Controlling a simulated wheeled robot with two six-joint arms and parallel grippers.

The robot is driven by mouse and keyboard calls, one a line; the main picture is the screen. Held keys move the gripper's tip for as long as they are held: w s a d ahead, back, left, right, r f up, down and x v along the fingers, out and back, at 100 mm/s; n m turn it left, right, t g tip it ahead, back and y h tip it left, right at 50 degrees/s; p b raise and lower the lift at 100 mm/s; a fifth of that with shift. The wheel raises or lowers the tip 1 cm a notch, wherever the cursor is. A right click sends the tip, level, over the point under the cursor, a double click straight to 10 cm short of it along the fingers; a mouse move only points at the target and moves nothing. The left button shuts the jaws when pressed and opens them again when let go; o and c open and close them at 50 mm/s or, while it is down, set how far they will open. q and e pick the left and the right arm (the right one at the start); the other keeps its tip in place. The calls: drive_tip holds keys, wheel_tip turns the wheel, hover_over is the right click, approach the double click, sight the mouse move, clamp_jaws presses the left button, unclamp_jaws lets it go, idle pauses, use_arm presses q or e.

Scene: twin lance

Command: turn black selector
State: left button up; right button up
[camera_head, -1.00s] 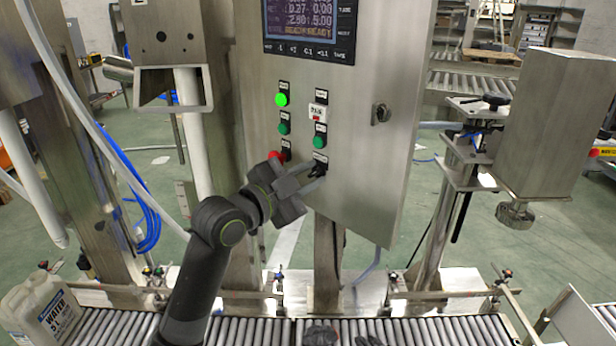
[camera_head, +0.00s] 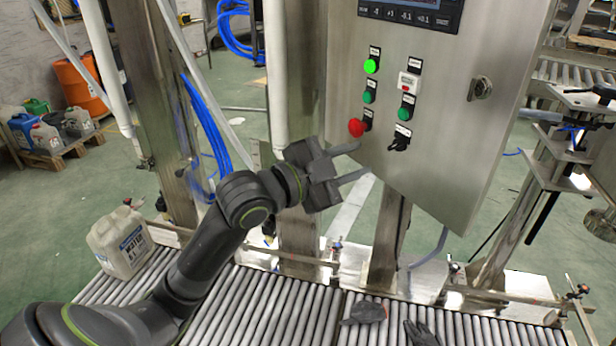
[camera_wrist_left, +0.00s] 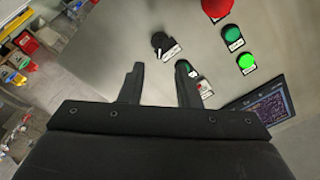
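The black selector (camera_head: 399,144) is at the bottom right of the button group on the steel control cabinet (camera_head: 440,150). It also shows in the left wrist view (camera_wrist_left: 160,43), with a light mark on its knob and a label beside it. My left gripper (camera_head: 364,160) is open and empty, with its two fingers apart, to the left of the selector and clear of it. In the left wrist view the fingers (camera_wrist_left: 160,68) point toward the panel, with the selector beyond their tips. My right gripper does not show.
A red mushroom button (camera_head: 356,127) sits close above my left fingers. Green buttons (camera_head: 371,66) and a display (camera_head: 410,12) are higher up.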

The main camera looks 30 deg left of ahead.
use_arm(q)
drive_tip(key=p+v, duration=0.6)
drive_tip(key=v, duration=0.3)
drive_tip(key=shift+p, duration=0.35)
idle(0.4)
